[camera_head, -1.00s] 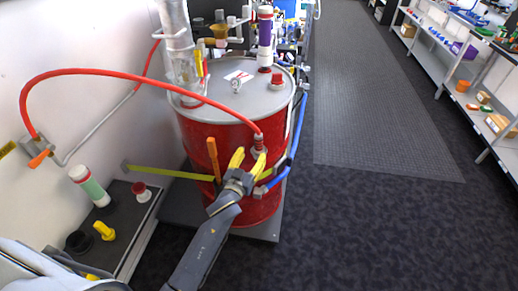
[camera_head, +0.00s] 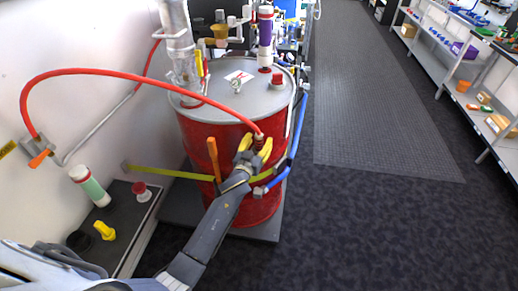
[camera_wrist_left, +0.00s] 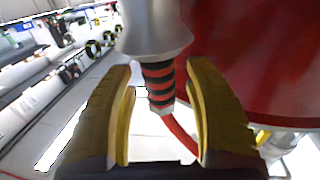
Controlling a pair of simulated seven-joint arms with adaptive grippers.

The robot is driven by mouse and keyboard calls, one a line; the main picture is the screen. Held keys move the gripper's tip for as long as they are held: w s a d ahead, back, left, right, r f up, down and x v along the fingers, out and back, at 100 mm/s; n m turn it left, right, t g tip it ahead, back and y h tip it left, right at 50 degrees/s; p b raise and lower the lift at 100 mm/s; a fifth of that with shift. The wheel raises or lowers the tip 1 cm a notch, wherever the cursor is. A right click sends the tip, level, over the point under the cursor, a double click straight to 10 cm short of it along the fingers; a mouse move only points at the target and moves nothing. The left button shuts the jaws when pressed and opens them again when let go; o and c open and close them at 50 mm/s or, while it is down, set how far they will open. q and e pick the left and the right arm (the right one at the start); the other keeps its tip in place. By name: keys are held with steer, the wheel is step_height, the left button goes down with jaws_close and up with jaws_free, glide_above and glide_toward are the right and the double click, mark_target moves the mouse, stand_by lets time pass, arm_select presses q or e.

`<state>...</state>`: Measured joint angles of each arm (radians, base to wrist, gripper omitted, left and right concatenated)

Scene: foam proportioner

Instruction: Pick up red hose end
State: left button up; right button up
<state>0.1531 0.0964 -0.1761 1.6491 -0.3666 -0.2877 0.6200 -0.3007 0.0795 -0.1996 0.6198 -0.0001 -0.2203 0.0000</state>
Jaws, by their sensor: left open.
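The red hose (camera_head: 120,73) arcs from a wall fitting over to the front of the red drum (camera_head: 225,140). Its end (camera_head: 259,138) hangs at the drum's front, near the top rim. My left gripper (camera_head: 256,143) is at the hose end with its yellow fingers open. In the left wrist view the gripper (camera_wrist_left: 160,108) has one finger on each side of the hose end's black-and-red ribbed part (camera_wrist_left: 158,82), with gaps visible. A grey metal collar (camera_wrist_left: 155,28) is above that part. My right gripper cannot be made out.
The drum's grey lid (camera_head: 240,95) carries fittings and a red cap. An orange handle (camera_head: 213,158) and a yellow-green bar (camera_head: 165,172) are left of my gripper. A blue hose (camera_head: 297,130) runs down the right side. The floor to the right is clear.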

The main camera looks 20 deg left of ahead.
arm_select(q)
jaws_close()
stand_by(0.5)
steer(key=shift+r, duration=0.2)
